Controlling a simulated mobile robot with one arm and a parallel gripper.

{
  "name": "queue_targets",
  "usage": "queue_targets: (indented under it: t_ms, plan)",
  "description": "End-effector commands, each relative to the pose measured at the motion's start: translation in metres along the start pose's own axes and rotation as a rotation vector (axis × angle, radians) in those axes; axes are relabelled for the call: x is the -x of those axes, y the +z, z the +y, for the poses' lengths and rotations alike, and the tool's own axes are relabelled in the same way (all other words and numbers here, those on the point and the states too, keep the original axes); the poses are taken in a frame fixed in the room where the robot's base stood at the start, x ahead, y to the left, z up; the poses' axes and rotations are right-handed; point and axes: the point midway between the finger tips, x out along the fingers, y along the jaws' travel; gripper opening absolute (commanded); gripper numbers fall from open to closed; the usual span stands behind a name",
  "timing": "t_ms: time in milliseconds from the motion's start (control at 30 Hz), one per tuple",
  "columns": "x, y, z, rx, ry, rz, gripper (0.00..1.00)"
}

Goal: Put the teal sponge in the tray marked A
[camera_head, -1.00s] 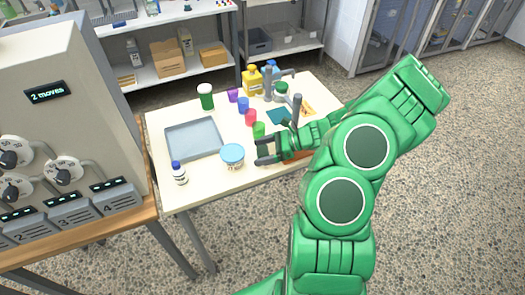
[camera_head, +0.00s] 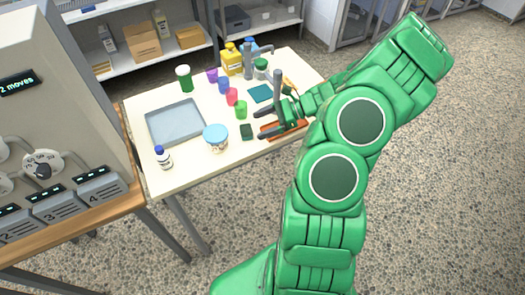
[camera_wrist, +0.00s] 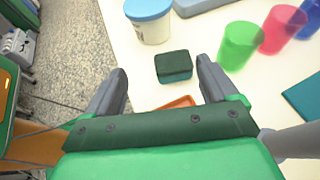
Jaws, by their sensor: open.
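A small block with a dark green top and teal side, apparently the teal sponge (camera_wrist: 173,66), lies on the white table just beyond my fingertips in the wrist view. It is also in the head view (camera_head: 246,132), left of my gripper (camera_head: 262,126). My gripper is open and empty, with its fingers pointing toward the block. A shallow grey-blue tray (camera_head: 150,121) lies empty at the table's left. An orange tray (camera_head: 297,130) is partly hidden under my gripper. I can read no letter A on either tray.
A blue-lidded tub (camera_head: 215,137) stands close to the block, between it and the grey-blue tray. Green (camera_head: 241,109), red (camera_head: 232,97) and blue cups stand behind. A white bottle (camera_head: 163,157) is at the front left. A flat teal piece (camera_head: 260,93) and grey posts stand farther back.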

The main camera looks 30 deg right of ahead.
Motion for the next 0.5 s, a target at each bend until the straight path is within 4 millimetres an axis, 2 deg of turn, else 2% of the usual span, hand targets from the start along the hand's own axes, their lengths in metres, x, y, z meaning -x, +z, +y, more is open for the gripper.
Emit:
queue_targets:
  t_ms: [200,500]
  plan:
    - [-0.022,0.061,0.019,0.19,0.133,0.048,0.86]
    - [-0.045,0.13,0.063,0.451,0.328,0.12,0.86]
